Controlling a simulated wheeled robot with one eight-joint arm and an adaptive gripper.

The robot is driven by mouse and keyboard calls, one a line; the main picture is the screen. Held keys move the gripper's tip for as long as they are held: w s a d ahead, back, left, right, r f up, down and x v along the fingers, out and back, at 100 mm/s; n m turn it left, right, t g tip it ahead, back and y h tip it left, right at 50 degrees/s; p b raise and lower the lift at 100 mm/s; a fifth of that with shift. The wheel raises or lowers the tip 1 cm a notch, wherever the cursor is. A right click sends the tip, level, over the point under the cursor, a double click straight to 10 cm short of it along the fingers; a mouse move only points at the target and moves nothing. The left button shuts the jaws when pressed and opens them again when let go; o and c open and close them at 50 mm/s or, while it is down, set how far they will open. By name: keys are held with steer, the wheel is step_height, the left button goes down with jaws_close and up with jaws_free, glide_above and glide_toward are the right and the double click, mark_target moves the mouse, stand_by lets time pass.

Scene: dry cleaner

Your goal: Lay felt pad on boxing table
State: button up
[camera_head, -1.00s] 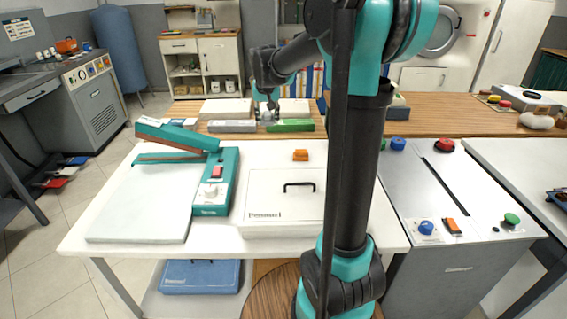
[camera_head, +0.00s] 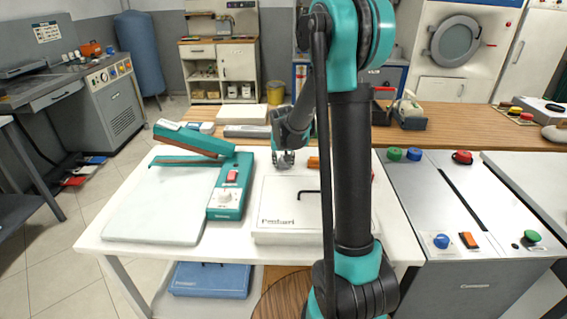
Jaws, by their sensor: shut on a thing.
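My gripper (camera_head: 283,163) is small in view, above the far part of the white table (camera_head: 130,238), which I take for the boxing table. It is pointed down behind a flat white box (camera_head: 282,222) with a black handle. Its jaws are shut on a small greyish thing that is hard to make out; I take it for the felt pad. I cannot tell whether the held thing touches the table. My arm hides part of the table and the box's right side.
A teal sealer (camera_head: 229,190) and a white slab (camera_head: 145,218) fill the table's left. Behind runs a wooden counter (camera_head: 450,122) with a grey bar (camera_head: 247,131). A grey button console (camera_head: 470,195) stands right.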

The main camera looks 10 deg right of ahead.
steer(key=shift+f, duration=0.15)
steer(key=o, duration=1.1)
steer(key=v, duration=1.2)
steer(key=shift+a, duration=0.1)
